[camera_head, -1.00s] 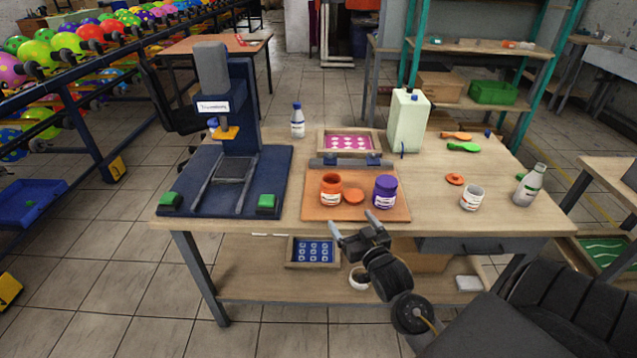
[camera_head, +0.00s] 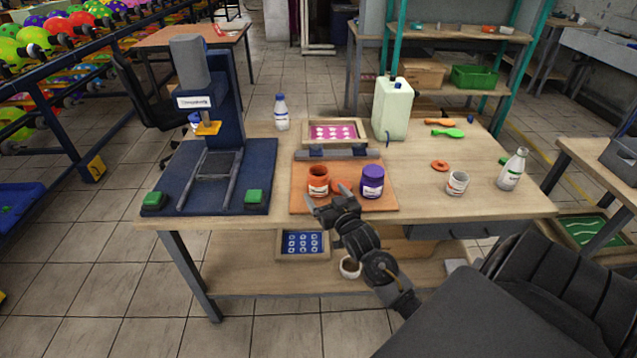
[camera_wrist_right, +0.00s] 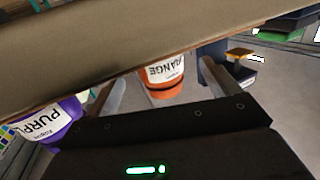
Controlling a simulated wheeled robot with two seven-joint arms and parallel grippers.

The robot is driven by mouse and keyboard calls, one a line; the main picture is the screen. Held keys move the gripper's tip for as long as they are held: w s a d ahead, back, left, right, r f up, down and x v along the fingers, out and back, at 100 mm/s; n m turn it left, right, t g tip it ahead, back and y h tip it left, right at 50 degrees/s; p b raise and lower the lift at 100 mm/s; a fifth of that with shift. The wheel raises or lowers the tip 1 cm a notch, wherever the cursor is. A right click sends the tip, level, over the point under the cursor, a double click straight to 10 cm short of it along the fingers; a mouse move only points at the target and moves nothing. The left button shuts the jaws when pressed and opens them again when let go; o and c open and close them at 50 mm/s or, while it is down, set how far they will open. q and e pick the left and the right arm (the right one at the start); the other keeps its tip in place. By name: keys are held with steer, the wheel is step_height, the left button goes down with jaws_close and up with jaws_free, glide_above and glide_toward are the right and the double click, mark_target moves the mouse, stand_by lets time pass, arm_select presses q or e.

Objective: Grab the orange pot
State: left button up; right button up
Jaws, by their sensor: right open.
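The orange pot (camera_head: 318,180) is open-topped with a white label and stands upright on an orange board (camera_head: 388,203) on the table. A purple pot (camera_head: 372,181) stands to its right, with an orange lid between them. My right gripper (camera_head: 330,197) is open and empty at the near side of the board, just in front of the orange pot. In the right wrist view the orange pot (camera_wrist_right: 163,80) shows, tilted in the picture, between my open fingers (camera_wrist_right: 160,88). The purple pot (camera_wrist_right: 48,122) is outside them at left. I cannot tell if a finger touches the pot. My left gripper is not in view.
A blue press (camera_head: 215,130) stands left of the board. A white bottle (camera_head: 281,112), a pink-patterned frame (camera_head: 334,132) and a pale green canister (camera_head: 393,107) stand behind.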

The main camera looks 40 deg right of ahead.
mark_target(323, 190)
steer(key=x, duration=0.2)
steer(key=shift+w+d, duration=0.2)
steer(key=shift+w, duration=0.5)
steer(key=shift+w+d, duration=0.1)
steer(key=c, duration=1.1)
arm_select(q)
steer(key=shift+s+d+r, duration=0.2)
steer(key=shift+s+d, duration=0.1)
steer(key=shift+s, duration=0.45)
arm_select(e)
steer(key=shift+c, duration=0.5)
steer(key=shift+r, duration=0.15)
